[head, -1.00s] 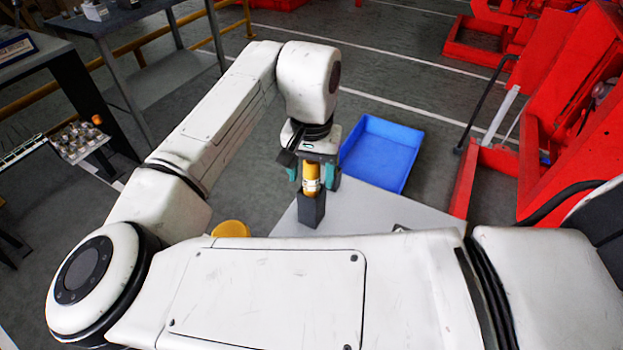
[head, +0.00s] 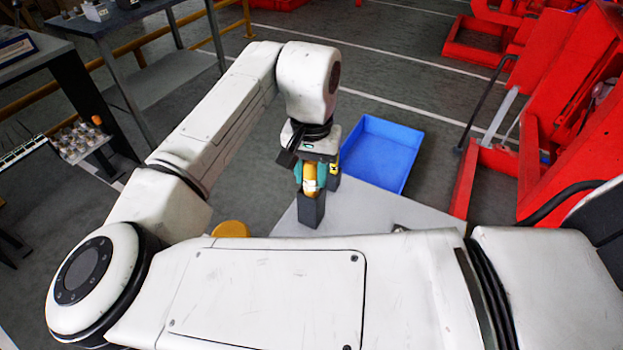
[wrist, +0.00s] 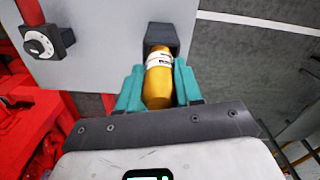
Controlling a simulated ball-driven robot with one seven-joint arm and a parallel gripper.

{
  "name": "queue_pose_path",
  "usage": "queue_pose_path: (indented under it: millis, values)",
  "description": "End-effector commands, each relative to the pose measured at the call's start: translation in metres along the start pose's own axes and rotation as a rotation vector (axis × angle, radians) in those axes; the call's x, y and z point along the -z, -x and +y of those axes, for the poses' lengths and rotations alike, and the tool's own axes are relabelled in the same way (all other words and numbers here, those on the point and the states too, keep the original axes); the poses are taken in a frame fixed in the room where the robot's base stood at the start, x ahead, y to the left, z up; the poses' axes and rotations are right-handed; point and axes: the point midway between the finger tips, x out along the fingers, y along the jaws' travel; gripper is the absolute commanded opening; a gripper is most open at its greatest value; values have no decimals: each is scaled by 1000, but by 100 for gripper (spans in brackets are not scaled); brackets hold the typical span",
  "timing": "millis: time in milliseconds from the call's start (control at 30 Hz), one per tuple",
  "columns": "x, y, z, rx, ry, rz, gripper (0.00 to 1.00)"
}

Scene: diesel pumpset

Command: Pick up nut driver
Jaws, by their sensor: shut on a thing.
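The nut driver (head: 310,184) has a yellow-orange handle with a white label band. It stands upright in a dark grey block-shaped holder (head: 311,211) on the grey table. The wrist view also shows the handle (wrist: 159,80) between the teal fingers, with the dark holder (wrist: 163,37) beyond it. My gripper (head: 312,172) is shut on the handle from above, with a finger on each side. The lower part of the driver is hidden inside the holder.
A blue tray (head: 408,180) lies behind and right of the holder. The grey table (head: 374,209) is mostly clear. A dark knob device (wrist: 42,43) sits on it in the wrist view. Red machinery (head: 575,120) stands at right. A yellow round top (head: 231,229) is at left.

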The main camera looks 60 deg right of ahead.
Motion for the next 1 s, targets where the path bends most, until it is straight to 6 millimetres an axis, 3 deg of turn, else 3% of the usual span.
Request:
queue_pose_path:
  millis: [467, 667, 1000]
  values:
    - [0, 10, 0, 1, 0, 2, 0]
    - [1, 38, 0, 2, -1, 2, 0]
    - [0, 109, 0, 3, -2, 3, 0]
